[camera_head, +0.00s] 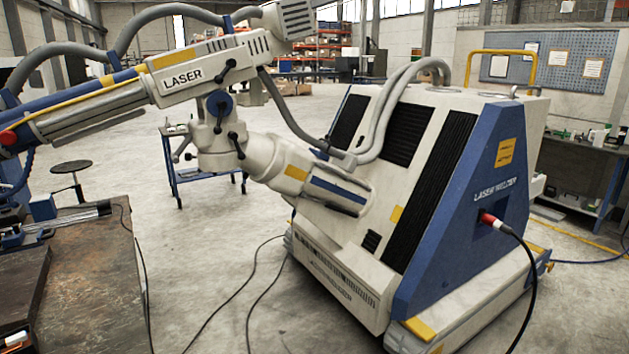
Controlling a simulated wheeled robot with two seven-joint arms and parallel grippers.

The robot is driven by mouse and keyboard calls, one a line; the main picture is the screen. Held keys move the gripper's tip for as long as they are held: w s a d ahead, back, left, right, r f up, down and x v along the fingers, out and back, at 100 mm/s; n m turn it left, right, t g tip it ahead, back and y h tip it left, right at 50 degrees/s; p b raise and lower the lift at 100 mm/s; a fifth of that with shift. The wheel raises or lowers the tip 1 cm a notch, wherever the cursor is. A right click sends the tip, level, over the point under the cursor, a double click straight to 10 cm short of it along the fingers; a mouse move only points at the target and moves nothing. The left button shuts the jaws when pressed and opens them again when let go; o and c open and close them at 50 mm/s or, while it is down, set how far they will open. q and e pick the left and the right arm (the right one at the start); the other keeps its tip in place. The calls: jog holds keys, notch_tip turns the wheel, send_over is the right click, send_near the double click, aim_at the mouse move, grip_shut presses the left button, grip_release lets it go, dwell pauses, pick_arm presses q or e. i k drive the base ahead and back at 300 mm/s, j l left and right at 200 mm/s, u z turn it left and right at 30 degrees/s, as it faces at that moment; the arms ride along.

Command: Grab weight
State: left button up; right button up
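I cannot make out a separate weight in the head view. A large white and blue laser welder (420,190) fills the middle and right. Its long jointed arm (190,85), marked LASER, reaches out to the left above a dark workbench (90,290). Neither of my grippers shows in this view.
A black cable (527,270) runs from a red plug on the welder to the floor, and other thin cables lie on the concrete. A stool (71,170) stands behind the workbench. A small blue table (190,175) stands behind the welder. Open floor (215,225) lies between bench and welder.

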aim_at(244, 89)
jog(key=i+l+u, duration=0.1)
jog(key=i+u, duration=0.15)
jog(key=i, duration=0.25)
jog(key=i+l+u, duration=0.2)
jog(key=i, duration=0.25)
jog(key=i+l+u, duration=0.25)
jog(key=i, duration=0.25)
